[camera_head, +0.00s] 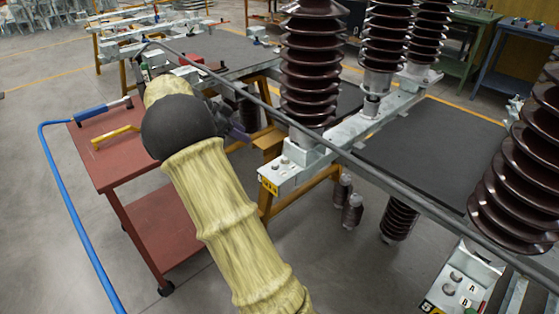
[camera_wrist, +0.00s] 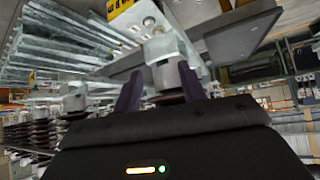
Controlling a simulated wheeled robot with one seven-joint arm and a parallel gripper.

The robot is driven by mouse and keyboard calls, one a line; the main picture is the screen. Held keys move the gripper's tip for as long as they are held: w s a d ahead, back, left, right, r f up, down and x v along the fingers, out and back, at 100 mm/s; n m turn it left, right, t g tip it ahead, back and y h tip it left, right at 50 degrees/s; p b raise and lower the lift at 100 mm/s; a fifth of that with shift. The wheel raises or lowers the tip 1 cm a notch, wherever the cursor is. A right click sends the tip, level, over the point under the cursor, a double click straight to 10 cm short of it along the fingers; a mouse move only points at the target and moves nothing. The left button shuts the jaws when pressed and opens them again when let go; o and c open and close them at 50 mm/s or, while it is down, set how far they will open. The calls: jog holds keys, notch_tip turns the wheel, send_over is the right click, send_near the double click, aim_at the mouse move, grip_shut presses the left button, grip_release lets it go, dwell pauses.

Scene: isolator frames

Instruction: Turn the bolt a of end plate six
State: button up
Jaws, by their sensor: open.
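A pale metal end plate (camera_head: 290,172) with a yellow number label (camera_head: 268,187) stands at the middle of the head view. I cannot read its digit surely. Small bolts (camera_head: 280,164) sit on its face. In the wrist view, a yellow label (camera_wrist: 120,7) and bolt heads (camera_wrist: 150,24) show at the top, upside down. My gripper (camera_wrist: 160,72) has its two purple fingers spread apart with nothing held. A grey metal part shows beyond and between them. In the head view my gripper (camera_head: 238,132) is left of the end plate, partly hidden by my arm.
Another end plate (camera_head: 461,279), labelled 5 with letters A and B, is at lower right. Brown ribbed insulators (camera_head: 310,70) stand on the frames. A long grey bar (camera_head: 330,143) crosses the view. A red cart (camera_head: 95,158) with blue and yellow tools stands at left.

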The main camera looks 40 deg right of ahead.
aim_at(285, 159)
jog(key=b+x, duration=0.2)
jog(key=x, duration=1.5)
jog(key=shift+d+f, duration=0.15)
grip_shut()
